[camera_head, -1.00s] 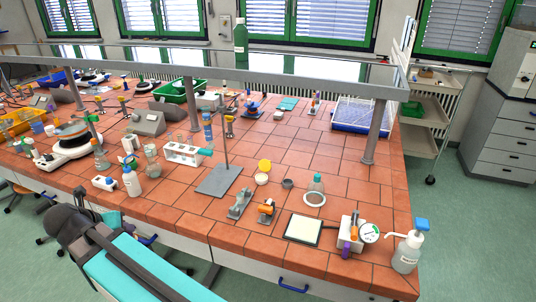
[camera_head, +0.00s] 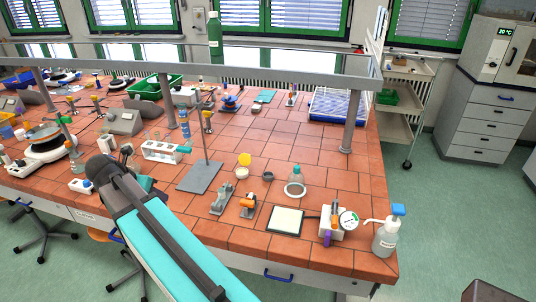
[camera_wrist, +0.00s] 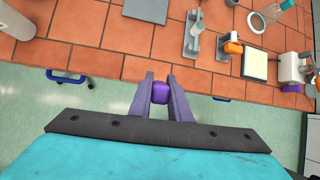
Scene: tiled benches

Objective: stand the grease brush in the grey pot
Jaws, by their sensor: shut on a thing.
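My gripper (camera_wrist: 160,92) is shut on a small purple thing, seen from above in the wrist view. I take it as the end of the grease brush (camera_wrist: 159,93); its bristles are hidden below. The gripper is in front of the bench's front edge in that view. In the head view my arm hides the gripper and what it holds. A small dark grey pot (camera_head: 267,176) stands upright on the tiles, right of a white jar; it looks empty. It is well apart from the gripper.
A grey stand plate with a rod (camera_head: 199,177), a grey metal clamp (camera_head: 222,198) and an orange-topped device (camera_head: 248,206) stand near the pot. A clear bottle (camera_head: 296,178) stands right of it. A white plate (camera_head: 286,220), gauge device (camera_head: 348,222) and pump bottle (camera_head: 387,235) line the front right.

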